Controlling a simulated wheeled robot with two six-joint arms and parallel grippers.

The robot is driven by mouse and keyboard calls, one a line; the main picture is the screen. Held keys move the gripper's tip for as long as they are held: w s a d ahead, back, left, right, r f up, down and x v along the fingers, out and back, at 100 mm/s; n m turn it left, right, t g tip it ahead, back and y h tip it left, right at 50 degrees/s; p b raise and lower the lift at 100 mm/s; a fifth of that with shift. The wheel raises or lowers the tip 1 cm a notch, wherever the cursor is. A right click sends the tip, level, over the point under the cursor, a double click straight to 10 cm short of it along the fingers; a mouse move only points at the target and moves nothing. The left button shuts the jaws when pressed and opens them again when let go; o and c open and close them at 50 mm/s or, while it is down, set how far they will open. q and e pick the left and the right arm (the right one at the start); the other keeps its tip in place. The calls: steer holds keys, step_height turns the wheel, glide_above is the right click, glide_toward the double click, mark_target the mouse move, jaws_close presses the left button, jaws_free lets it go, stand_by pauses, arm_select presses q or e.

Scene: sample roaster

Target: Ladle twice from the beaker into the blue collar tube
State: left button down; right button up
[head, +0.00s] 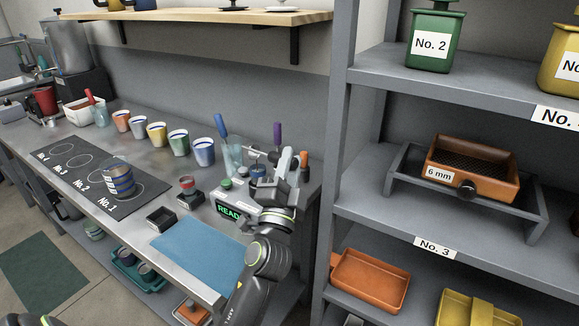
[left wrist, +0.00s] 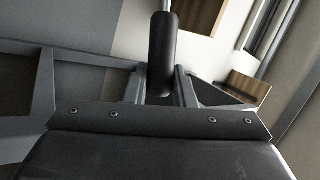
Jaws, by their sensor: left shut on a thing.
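My left gripper (head: 277,162) is over the right end of the bench. In the left wrist view its fingers (left wrist: 162,88) are shut on a black handle (left wrist: 163,50) with a thin metal stem. I take this for the ladle; its bowl is not clear in either view. A small vessel with a blue collar (head: 258,171) stands just left of the gripper, partly hidden, and looks like the blue collar tube. My right gripper is not in view.
A clear container (head: 232,157) holds a blue-handled tool. Several coloured cups (head: 178,142) line the back. A blue mat (head: 198,249) is clear. Grey shelving (head: 341,150) stands close right.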

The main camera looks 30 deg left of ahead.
arm_select(q)
steer(key=shift+d+f+m+h+b, duration=0.1)
steer(key=shift+f+m+h+b, duration=0.2)
steer(key=shift+f+h+b, duration=0.15)
steer(key=shift+f+m+t+b, duration=0.3)
steer(key=shift+m+t+b, duration=0.1)
steer(key=shift+b, duration=0.15)
steer(key=f+m+h+b, duration=0.1)
steer(key=m+b, duration=0.1)
steer(key=d+f+m+t+h+b, duration=0.1)
steer(key=h+b, duration=0.1)
steer(key=shift+s+f+m+b, duration=0.15)
steer(key=shift+f+m+b, duration=0.25)
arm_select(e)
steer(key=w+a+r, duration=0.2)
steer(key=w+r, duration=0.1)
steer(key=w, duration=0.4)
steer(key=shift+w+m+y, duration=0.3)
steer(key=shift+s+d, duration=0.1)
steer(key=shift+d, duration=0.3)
